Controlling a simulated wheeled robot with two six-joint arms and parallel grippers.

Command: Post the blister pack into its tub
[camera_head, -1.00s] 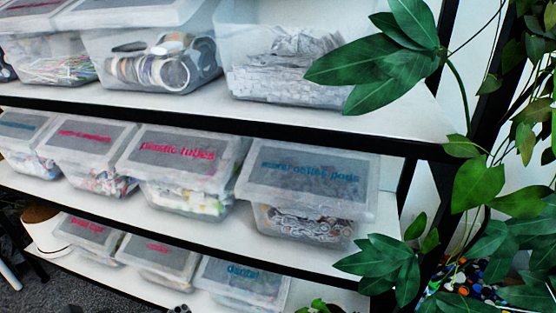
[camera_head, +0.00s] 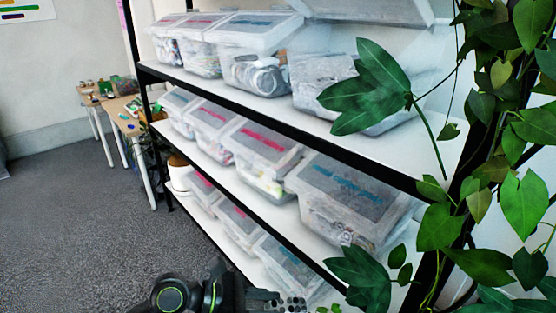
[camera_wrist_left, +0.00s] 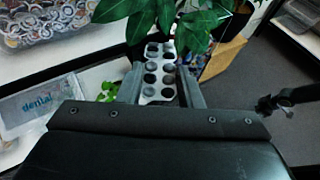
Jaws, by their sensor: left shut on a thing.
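The blister pack (camera_head: 292,303) is a silvery strip with rows of round pockets, at the bottom edge of the head view. My left gripper (camera_head: 268,297) is shut on it. In the left wrist view the pack (camera_wrist_left: 160,75) stands out lengthwise between the two fingers of my left gripper (camera_wrist_left: 160,88), with plant leaves behind it. Clear lidded tubs fill the shelves; a low-shelf tub (camera_wrist_left: 40,108) reads "dental". I cannot tell which tub is for blister packs. A dark jointed part at the right of the left wrist view seems to be my right gripper (camera_wrist_left: 270,103); its jaws are unclear.
A leafy plant (camera_head: 480,190) hangs over the right end of the shelf unit (camera_head: 250,105), and leaves cover part of the tubs there. A middle-shelf tub (camera_head: 350,190) has a blue label. Tables (camera_head: 125,115) stand far left. Carpet at left is clear.

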